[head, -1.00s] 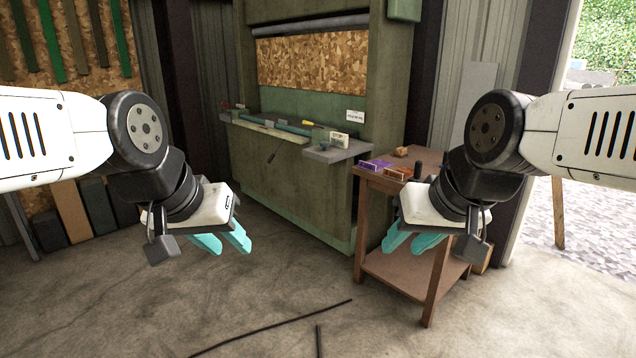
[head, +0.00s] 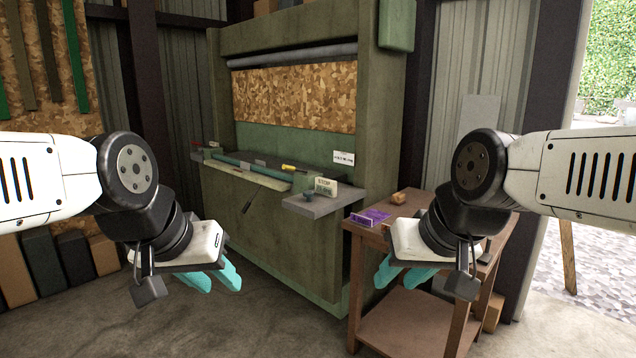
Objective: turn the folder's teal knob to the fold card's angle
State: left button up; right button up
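The folder (head: 275,230) is a large green machine ahead of me. A grey ledge (head: 325,204) sticks out at its front right. A small dark bluish knob (head: 308,195) seems to stand on the ledge; its angle is too small to read. A cream card or block with print (head: 326,187) stands behind it. I cannot tell which is the fold card. My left gripper (head: 222,286) and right gripper (head: 394,284) have teal fingers apart and empty, in front of the folder, touching nothing.
A wooden side table (head: 375,240) stands at the right, partly behind my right gripper. It holds a purple item (head: 371,217) and a small wooden block (head: 398,198). A yellow-handled tool (head: 292,168) lies on the folder's bed. Concrete floor between me and the folder is clear.

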aim_at(309, 193)
jog(key=i+j+z, duration=0.1)
jog(key=i+j, duration=0.4)
jog(key=i, duration=0.35)
jog(key=i+j+z, duration=0.15)
jog(key=i+j, duration=0.45)
jog(key=i, duration=0.2)
jog(key=i+j+z, duration=0.1)
jog(key=i+j, duration=0.6)
jog(key=i+l, duration=0.05)
jog(key=i, duration=0.05)
